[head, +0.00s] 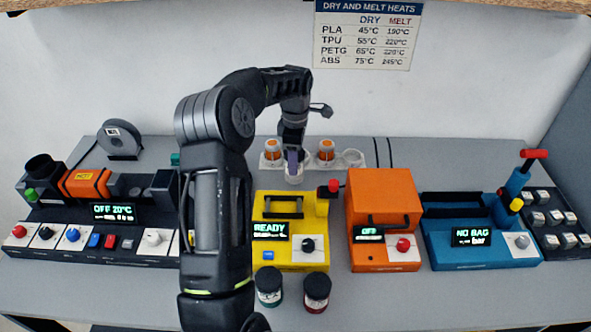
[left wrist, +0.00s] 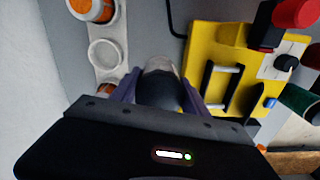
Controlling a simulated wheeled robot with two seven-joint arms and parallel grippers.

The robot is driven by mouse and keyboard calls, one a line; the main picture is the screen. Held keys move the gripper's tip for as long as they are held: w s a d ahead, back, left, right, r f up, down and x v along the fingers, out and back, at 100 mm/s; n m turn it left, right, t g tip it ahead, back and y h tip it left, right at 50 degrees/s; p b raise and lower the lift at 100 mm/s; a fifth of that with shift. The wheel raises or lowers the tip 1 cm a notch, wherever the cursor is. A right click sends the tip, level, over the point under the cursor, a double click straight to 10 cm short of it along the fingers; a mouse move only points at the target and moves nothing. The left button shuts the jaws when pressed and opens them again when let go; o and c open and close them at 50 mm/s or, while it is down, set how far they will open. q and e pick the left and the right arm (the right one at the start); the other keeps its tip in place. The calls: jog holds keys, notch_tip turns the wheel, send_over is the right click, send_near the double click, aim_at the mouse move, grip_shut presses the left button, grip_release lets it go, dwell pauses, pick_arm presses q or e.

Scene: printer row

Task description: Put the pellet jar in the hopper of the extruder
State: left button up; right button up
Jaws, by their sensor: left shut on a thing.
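My left gripper (head: 293,163) is shut on a small jar (head: 293,179) just in front of the white rack behind the yellow machine. In the left wrist view the jar (left wrist: 161,82) is pale at its far end and dark nearer the camera, between the purple fingers. No label on it can be read; I take it for the pellet jar. I cannot tell whether it touches the table. The extruder (head: 92,213) stands at the far left, its display reading OFF 20°C. Its black hopper (head: 44,168) is at its left end. My right gripper is not in view.
The white rack (head: 353,158) holds orange-labelled jars (head: 272,149) and empty rings. A yellow machine (head: 264,205), an orange box (head: 382,195) and a blue sealer (head: 475,225) stand rightward. Two dark-lidded jars (head: 317,290) stand in front. A grey spool (head: 121,139) stands behind the extruder.

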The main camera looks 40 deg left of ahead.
pick_arm(q)
jog(key=shift+f+b, duration=0.75)
jog(key=shift+f, duration=1.2)
jog(key=shift+f, duration=0.1)
jog(key=shift+f, duration=0.2)
jog(key=o, duration=1.6)
jog(key=shift+r, duration=0.1)
jog(key=shift+c, duration=0.2)
jog(key=shift+r, duration=0.5)
notch_tip(320, 180, up, 6)
jog(key=p, duration=0.3)
notch_tip(320, 180, up, 5)
jog(key=shift+r, duration=0.2)
